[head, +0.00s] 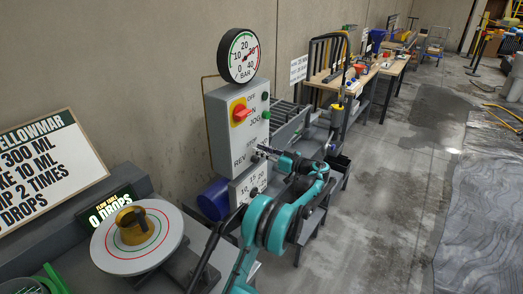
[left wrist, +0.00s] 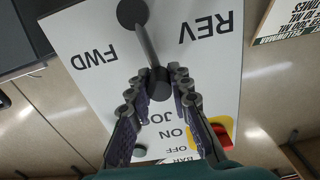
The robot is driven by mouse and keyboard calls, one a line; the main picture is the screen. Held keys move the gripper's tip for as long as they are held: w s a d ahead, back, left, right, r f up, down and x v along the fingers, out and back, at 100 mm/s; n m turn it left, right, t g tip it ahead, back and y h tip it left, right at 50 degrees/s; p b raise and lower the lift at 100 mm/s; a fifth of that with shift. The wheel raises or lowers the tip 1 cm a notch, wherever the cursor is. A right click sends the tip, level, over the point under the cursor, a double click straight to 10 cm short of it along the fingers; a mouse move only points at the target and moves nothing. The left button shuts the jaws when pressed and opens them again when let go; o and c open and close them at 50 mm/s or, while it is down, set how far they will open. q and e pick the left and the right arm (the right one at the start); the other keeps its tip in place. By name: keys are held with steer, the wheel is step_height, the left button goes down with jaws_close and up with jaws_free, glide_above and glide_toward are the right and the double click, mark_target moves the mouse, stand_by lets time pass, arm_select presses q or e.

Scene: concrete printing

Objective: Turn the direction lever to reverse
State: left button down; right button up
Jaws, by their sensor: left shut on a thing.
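The direction lever (left wrist: 147,45) is a grey rod with a black knob. It rises from a round black pivot on the grey control panel (head: 222,128), between the upside-down REV and FWD labels in the left wrist view. The lever stands out toward the camera, so I cannot tell which label it is set to. My left gripper (left wrist: 158,90) has its fingers on both sides of the knob, shut on it. In the head view my left gripper (head: 266,152) is at the panel's lower front, beside REV, and hides the lever. My right gripper is not in view.
The panel also carries a red-and-yellow switch (head: 240,112), a green button (head: 266,115) and a pressure gauge (head: 243,55) on top. A round white flow table (head: 110,262) stands at the lower left.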

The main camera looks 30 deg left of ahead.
arm_select(q)
steer(key=s+n, duration=0.1)
steer(key=n, duration=0.2)
steer(key=shift+s+a+f, duration=0.1)
steer(key=shift+s+f, duration=0.15)
steer(key=shift+s, duration=0.15)
steer(key=shift+s+f+n, duration=0.4)
steer(key=shift+s+n, duration=0.2)
steer(key=shift+n, duration=0.6)
steer(key=c, duration=1.4)
jaws_free()
steer(key=shift+o, duration=0.2)
steer(key=s+d, duration=0.1)
steer(key=d, duration=1.1)
steer(key=shift+a, duration=0.1)
